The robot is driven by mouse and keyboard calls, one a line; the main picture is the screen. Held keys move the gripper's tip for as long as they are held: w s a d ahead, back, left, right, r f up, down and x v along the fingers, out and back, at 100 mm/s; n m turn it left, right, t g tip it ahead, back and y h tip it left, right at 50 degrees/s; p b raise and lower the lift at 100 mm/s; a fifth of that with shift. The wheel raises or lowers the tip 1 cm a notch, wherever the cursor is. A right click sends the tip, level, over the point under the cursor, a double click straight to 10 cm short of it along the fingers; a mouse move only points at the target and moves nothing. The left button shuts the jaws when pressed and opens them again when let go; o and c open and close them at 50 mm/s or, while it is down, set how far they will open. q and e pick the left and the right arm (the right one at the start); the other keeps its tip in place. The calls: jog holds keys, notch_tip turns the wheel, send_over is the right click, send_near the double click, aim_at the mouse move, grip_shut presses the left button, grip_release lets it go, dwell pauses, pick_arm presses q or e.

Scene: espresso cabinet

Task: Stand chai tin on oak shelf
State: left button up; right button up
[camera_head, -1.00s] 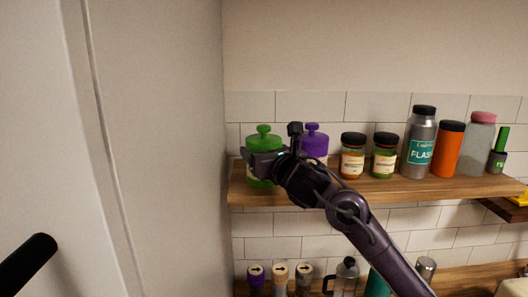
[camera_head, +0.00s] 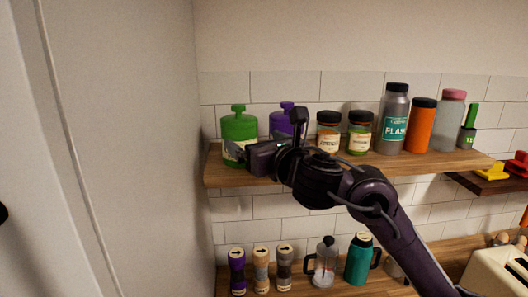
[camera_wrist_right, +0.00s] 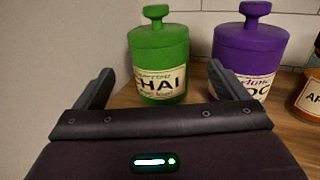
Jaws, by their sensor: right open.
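The green chai tin (camera_head: 239,130) stands upright at the left end of the oak shelf (camera_head: 420,163). In the right wrist view the chai tin (camera_wrist_right: 159,60) shows its label reading CHAI, just beyond the fingers. My right gripper (camera_head: 240,150) is open, in front of the tin. In the right wrist view the open fingers (camera_wrist_right: 165,85) are spread apart with nothing between them, and the tin appears clear of them. My left gripper is not in view.
A purple tin (camera_head: 281,122) stands right of the chai tin, partly behind my arm. Two jars (camera_head: 328,133), a grey flask (camera_head: 394,120) and an orange canister (camera_head: 420,126) stand further right. Grinders (camera_head: 261,270) and a teal jug (camera_head: 358,260) stand on the counter below.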

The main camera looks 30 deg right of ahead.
jog(key=shift+s+a, duration=0.1)
jog(key=shift+s, duration=1.4)
jog(key=shift+f, duration=0.1)
